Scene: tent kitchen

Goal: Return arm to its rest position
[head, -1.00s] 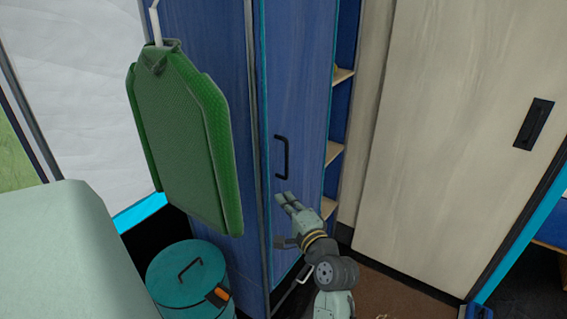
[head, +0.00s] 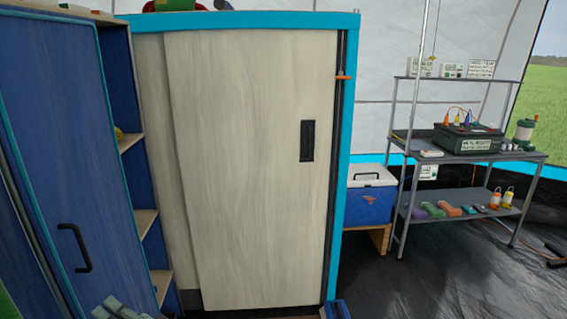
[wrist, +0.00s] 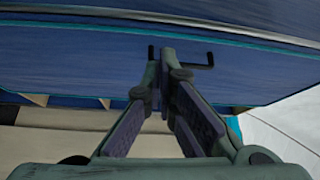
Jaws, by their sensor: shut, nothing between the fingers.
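My gripper (wrist: 160,65) fills the middle of the wrist view. Its two fingers come together at the tips, with nothing between them. Beyond the tips is the black handle (wrist: 202,66) of the blue cabinet door (wrist: 90,60); I cannot tell from this view how far apart they are. In the head view only the top of my gripper (head: 118,307) shows, at the bottom left edge. There it is below and to the right of the black door handle (head: 75,248). The rest of my arm is out of the head view.
Open shelves (head: 145,220) stand right of the blue door. A beige sliding-door cabinet (head: 240,160) with a cyan frame fills the centre. Right of it are a blue cooler (head: 370,200) and a grey metal rack (head: 480,150) holding equipment. Dark floor (head: 450,270) lies open in front.

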